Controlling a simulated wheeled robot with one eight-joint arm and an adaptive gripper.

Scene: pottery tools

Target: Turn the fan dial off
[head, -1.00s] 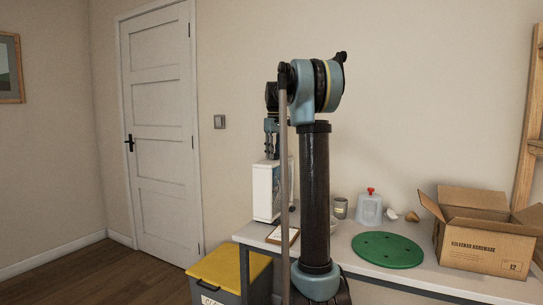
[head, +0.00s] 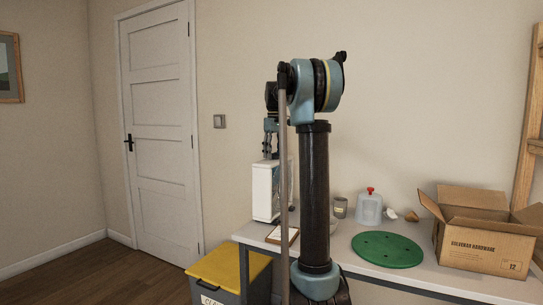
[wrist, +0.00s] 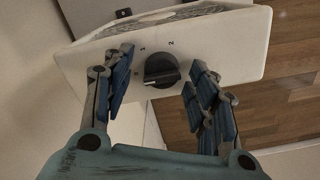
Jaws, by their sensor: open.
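The fan is a white box (head: 263,192) standing at the left end of the table. In the wrist view its white face (wrist: 225,50) carries a round black dial (wrist: 161,70) with a raised grip bar. Small marks that look like 1 and 2 are printed beyond the dial, and another faint mark is to its left. I cannot tell surely which mark the dial points to. My gripper (wrist: 160,64) is open, with one finger on each side of the dial and visible gaps between. In the head view my gripper (head: 270,148) is just above the fan; the dial is hidden there.
A yellow-lidded bin (head: 228,266) stands below the table's left end. On the table (head: 345,262) are a clipboard (head: 283,235), a grey cup (head: 340,207), a clear container with a red top (head: 370,209), a green disc (head: 387,249) and an open cardboard box (head: 480,240).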

